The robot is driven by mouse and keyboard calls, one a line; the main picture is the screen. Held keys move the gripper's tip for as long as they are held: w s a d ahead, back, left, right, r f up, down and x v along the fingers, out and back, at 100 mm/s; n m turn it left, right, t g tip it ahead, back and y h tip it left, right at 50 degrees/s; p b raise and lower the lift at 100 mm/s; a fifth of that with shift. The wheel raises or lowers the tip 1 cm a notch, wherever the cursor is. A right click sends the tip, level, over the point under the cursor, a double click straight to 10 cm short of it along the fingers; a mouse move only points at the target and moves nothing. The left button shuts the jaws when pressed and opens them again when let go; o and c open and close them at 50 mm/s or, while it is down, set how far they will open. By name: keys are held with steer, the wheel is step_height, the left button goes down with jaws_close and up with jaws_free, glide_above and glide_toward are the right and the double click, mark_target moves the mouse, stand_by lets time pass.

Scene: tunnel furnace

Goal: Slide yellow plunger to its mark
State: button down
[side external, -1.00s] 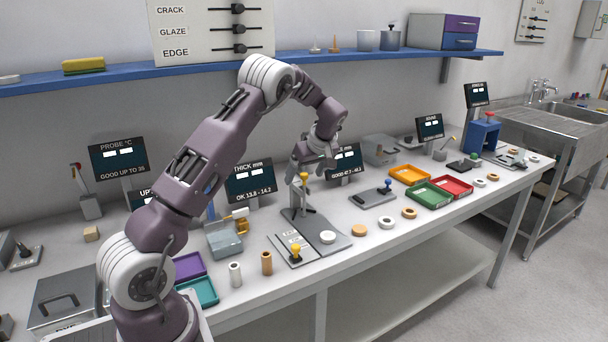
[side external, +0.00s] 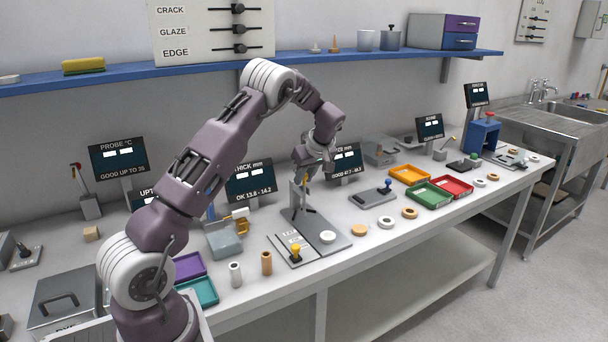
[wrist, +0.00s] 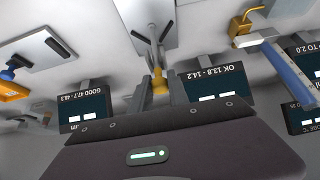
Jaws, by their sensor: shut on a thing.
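A yellow plunger (side external: 306,180) stands upright on a grey post stand with a dark crossbar and a flat grey base plate (side external: 326,240). In the wrist view, the yellow plunger (wrist: 158,82) sits between the two fingers. My gripper (side external: 304,177) points down at the top of the stand, shut on the plunger; it also shows in the wrist view (wrist: 160,88). The fingers hide most of the plunger, and I cannot make out its mark. Another yellow knob (side external: 295,250) stands on a labelled plate beside the base.
A grey device with a blue knob (side external: 388,187) is to the right. Small cylinders (side external: 266,263) stand at the front left.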

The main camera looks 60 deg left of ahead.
steer(key=shift+r, duration=1.95)
steer(key=shift+c, duration=1.8)
jaws_free()
steer(key=v, duration=0.7)
steer(key=shift+d+r, duration=0.1)
